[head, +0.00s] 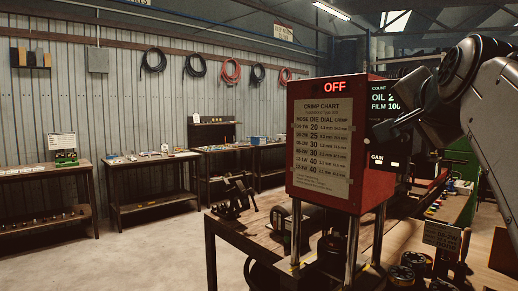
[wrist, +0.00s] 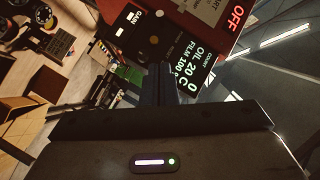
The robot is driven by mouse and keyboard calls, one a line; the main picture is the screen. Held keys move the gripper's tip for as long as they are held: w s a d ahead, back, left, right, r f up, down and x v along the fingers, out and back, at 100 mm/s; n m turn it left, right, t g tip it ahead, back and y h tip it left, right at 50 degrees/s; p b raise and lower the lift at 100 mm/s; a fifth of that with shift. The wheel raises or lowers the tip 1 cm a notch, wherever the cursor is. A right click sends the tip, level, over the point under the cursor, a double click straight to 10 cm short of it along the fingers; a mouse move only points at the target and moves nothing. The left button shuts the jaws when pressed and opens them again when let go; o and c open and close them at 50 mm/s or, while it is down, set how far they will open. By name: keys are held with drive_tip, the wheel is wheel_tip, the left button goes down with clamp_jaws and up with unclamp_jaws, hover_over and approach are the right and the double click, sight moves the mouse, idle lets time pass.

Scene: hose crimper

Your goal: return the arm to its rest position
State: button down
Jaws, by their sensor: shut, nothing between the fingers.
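My arm comes in from the right edge of the head view. My gripper (head: 384,131) is dark and sits beside the right side of the red hose crimper (head: 312,184). In the wrist view my gripper (wrist: 160,70) is shut and empty, its dark fingers pointing towards the crimper's display (wrist: 197,72). The crimper has a lit red OFF sign (head: 334,87) and a crimp chart on its front. I cannot tell whether the fingertips touch the machine.
The crimper stands on a wooden bench (head: 243,232) with a small dark vise (head: 234,193). Black dies (head: 401,274) and a sign (head: 442,236) stand at the lower right. Other workbenches line the far wall. The floor at left is clear.

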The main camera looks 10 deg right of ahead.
drive_tip(key=w+a+f+n+g+y+p, duration=0.15)
drive_tip(key=a+f+n+g, duration=0.35)
drive_tip(key=f, duration=0.8)
drive_tip(key=w+a+f+n+g+y, duration=0.1)
drive_tip(key=a+f+n+y, duration=0.35)
drive_tip(key=f, duration=0.75)
drive_tip(key=s+a+f+n+g, duration=0.2)
drive_tip(key=s+a+f, duration=0.3)
drive_tip(key=f, duration=0.5)
drive_tip(key=s+a+f+n+g, duration=0.3)
drive_tip(key=s+f, duration=0.4)
drive_tip(key=f, duration=0.3)
drive_tip(key=shift+s+a+n+g+p, duration=0.15)
drive_tip(key=shift+a+n+g+p, duration=0.2)
drive_tip(key=shift+a, duration=0.55)
